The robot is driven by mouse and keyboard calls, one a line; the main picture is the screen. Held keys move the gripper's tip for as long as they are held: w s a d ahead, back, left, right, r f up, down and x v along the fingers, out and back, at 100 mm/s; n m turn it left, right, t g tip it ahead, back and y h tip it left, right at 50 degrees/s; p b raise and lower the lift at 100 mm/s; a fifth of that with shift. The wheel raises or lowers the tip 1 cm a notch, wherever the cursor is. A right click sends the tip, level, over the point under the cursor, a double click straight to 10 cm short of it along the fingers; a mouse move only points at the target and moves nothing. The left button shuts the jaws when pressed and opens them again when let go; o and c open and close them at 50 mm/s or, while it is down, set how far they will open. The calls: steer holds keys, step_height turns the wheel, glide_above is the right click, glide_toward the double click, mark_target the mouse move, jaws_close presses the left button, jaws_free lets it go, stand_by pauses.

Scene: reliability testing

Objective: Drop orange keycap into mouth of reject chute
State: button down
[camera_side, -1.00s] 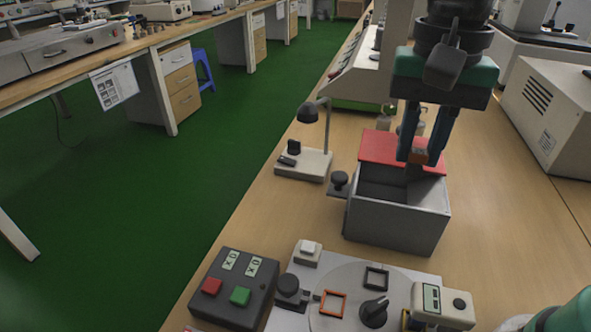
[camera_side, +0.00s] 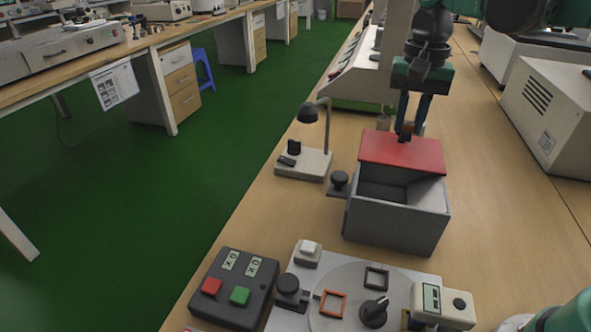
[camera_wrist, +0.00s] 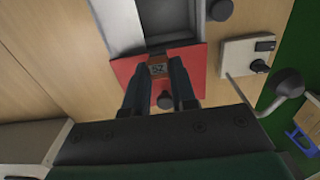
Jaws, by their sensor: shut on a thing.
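The reject chute is a grey open-topped box (camera_side: 395,228) with a red panel (camera_side: 402,152) across its far end. The box (camera_wrist: 124,28) and red panel (camera_wrist: 128,72) also show in the wrist view. My gripper (camera_side: 404,134) is at the far edge of the red panel in the side view. In the wrist view my gripper (camera_wrist: 159,68) is shut on the orange-brown keycap (camera_wrist: 158,70), which has dark markings and appears over the red panel, beside the box opening. Its height above the panel is hard to judge. The keycap is mostly hidden in the side view.
A black knob (camera_side: 339,181) sticks out from the box's left side. A small lamp stand (camera_side: 302,163) stands left of it. In front are a button box (camera_side: 234,288) and a plate with a rotary dial (camera_side: 374,312). Bare table lies right of the chute.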

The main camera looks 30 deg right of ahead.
steer(key=shift+f, duration=1.4)
steer(key=c, duration=0.6)
jaws_free()
steer(key=shift+c, duration=0.2)
steer(key=shift+r, duration=2.8)
